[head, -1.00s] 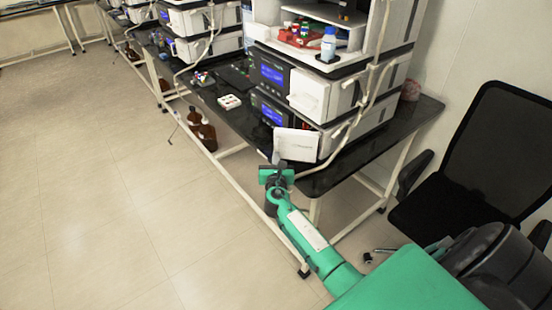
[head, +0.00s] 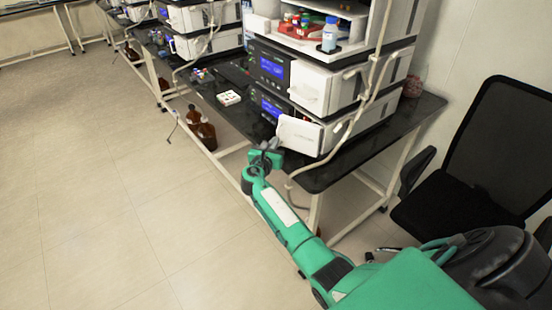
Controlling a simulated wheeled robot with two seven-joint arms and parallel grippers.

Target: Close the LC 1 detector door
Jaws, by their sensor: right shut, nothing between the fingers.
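The LC 1 detector door (head: 299,135) is a small white panel on the lowest unit of the nearest instrument stack. It stands open, swung out from the unit's front over the bench edge. My right gripper (head: 271,144) is beside the door's left edge, at about bench height. It is shut and empty. I cannot tell whether its fingertips touch the door. My left gripper is not in view.
The black bench (head: 330,176) carries the stack. A white tray (head: 229,98) sits left of it. Brown bottles (head: 206,135) stand below. A black chair (head: 497,150) is at the right. The floor at left is clear.

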